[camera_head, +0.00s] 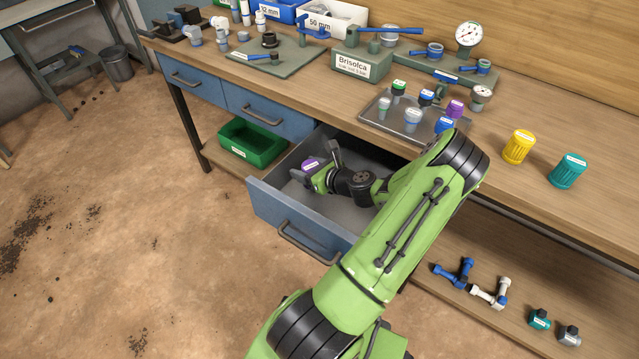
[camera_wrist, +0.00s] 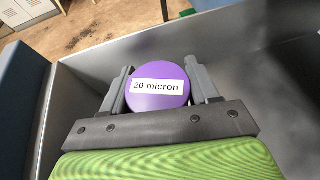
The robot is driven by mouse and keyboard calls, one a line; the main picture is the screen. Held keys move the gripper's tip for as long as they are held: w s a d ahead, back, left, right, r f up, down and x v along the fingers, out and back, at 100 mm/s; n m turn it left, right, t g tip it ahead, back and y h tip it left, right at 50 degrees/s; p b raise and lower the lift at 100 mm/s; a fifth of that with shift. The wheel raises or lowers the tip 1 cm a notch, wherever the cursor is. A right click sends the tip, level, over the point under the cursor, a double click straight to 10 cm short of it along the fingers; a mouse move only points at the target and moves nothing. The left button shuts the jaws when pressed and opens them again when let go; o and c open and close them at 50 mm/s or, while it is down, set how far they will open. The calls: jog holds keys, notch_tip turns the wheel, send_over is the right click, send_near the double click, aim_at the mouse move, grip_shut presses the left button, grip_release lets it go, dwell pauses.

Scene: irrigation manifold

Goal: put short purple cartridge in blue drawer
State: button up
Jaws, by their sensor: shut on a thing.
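The purple cartridge (camera_head: 310,165) is between the fingers of my gripper (camera_head: 324,167), inside the opening of the blue drawer (camera_head: 298,229). In the wrist view the purple cartridge (camera_wrist: 158,88) shows its round top with a "20 micron" label, and my gripper (camera_wrist: 162,88) is shut on it. The drawer is pulled out below the bench top. In the wrist view the grey inner walls of the drawer (camera_wrist: 100,65) surround the gripper. Whether the cartridge touches the drawer floor cannot be told; its lower part is hidden.
A metal tray (camera_head: 375,128) with several small cartridges, one purple (camera_head: 455,108), stands on the bench above the drawer. A yellow cartridge (camera_head: 518,147) and a teal one (camera_head: 567,171) stand to the right. A green bin (camera_head: 250,143) sits on the lower shelf, left of the drawer.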

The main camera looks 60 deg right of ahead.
notch_tip(320, 180, down, 4)
jog(key=shift+f+b, duration=0.1)
jog(key=shift+b, duration=0.7)
jog(key=shift+r, duration=0.2)
jog(key=o, duration=1.1)
jog(key=shift+f, duration=0.15)
jog(key=shift+s+r, duration=0.2)
jog(key=shift+r, duration=0.1)
jog(key=p+v, duration=0.3)
jog(key=v, duration=0.8)
jog(key=shift+s+a, duration=0.2)
jog(key=shift+s, duration=0.05)
